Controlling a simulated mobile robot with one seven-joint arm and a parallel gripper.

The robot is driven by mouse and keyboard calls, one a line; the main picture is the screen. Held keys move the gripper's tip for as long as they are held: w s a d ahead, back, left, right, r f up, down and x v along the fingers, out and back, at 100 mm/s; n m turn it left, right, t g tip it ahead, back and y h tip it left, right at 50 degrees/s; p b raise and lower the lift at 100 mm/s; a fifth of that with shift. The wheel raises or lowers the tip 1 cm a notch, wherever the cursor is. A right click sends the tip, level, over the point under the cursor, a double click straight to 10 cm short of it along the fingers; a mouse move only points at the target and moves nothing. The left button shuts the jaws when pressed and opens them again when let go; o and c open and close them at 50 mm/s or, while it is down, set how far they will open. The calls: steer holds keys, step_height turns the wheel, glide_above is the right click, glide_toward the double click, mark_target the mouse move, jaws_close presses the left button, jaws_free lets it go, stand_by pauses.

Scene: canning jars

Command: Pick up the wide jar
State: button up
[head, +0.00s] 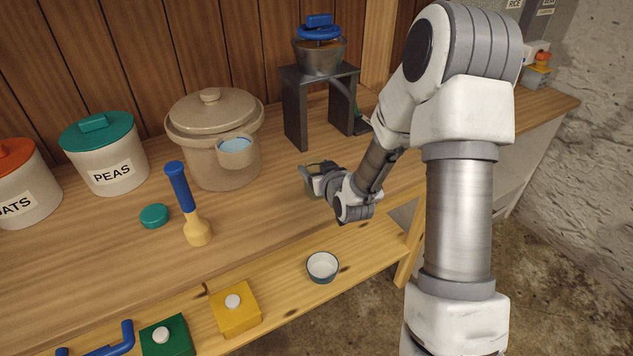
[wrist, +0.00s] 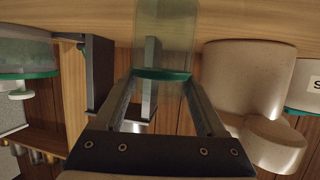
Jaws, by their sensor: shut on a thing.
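A clear glass jar with a teal band (wrist: 165,38) is between the fingers of my gripper (wrist: 163,77) in the wrist view. In the head view my gripper (head: 320,180) is over the counter, and only a small greenish part of the jar (head: 311,190) shows beside it. My gripper is shut on this jar. The arm and gripper hide most of it in the head view, so I cannot tell whether its base touches the counter.
A lidded beige pot (head: 213,115) stands to the left, and a dark stand (head: 297,105) bears a metal pan behind. A blue-handled wooden tool (head: 190,205) and teal lid (head: 154,216) are on the counter (head: 262,215). A small bowl (head: 322,266) sits on the lower ledge.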

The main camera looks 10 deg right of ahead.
steer(key=shift+c, duration=0.8)
steer(key=shift+r, duration=0.1)
